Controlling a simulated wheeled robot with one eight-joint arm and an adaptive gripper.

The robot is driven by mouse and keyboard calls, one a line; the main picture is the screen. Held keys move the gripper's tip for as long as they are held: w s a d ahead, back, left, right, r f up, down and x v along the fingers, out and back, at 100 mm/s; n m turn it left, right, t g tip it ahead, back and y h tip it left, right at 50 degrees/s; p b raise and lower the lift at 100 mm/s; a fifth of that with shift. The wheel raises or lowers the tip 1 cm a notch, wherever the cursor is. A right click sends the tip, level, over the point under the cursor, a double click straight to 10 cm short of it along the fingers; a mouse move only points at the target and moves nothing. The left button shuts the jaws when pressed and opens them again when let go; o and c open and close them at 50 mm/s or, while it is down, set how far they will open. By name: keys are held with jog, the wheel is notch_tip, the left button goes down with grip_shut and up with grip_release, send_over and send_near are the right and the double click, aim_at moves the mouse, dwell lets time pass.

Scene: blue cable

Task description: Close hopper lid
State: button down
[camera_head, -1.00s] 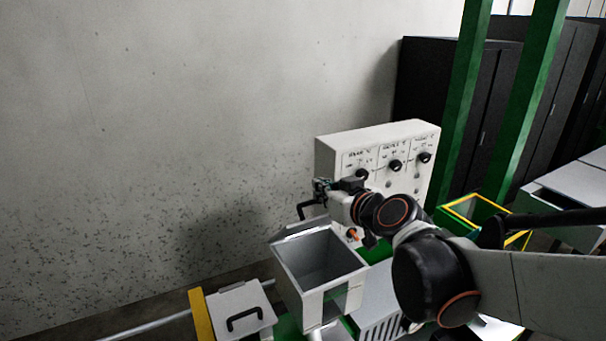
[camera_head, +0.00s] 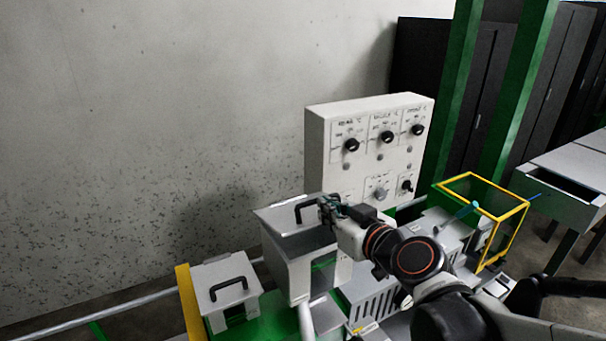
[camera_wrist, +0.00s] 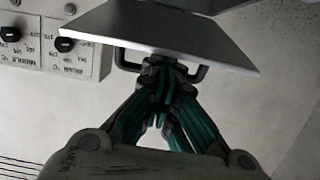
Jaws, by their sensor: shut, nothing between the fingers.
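The hopper (camera_head: 301,276) is a light grey box in the lower middle of the head view. Its lid (camera_head: 272,215), with a black handle (camera_head: 303,208), is tilted over the box. A dark gap shows beneath it, so it is partly open. My gripper (camera_head: 328,207) is at the lid's right side, close to the handle. In the wrist view, my gripper (camera_wrist: 168,66) has its fingertips together at the lid's edge (camera_wrist: 165,36). The handle (camera_wrist: 200,74) shows behind the fingers. Whether they touch the lid or handle is unclear.
A control panel (camera_head: 346,177) with black knobs stands behind the hopper. A smaller lidded box (camera_head: 225,288) is to the left, beside a yellow post (camera_head: 188,305). A yellow-edged green frame (camera_head: 515,222) is to the right. The wall is behind.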

jog(key=shift+s+d+f+b, duration=0.15)
jog(key=shift+s+f+b, duration=0.25)
jog(key=shift+f, duration=0.45)
jog(key=shift+s+d+f+b, duration=0.15)
jog(key=shift+f+b, duration=0.3)
jog(key=shift+f, duration=0.35)
jog(key=shift+s+d+f+b, duration=0.1)
jog(key=shift+s+f+b, duration=0.3)
jog(key=shift+f, duration=0.45)
jog(key=shift+w, duration=0.1)
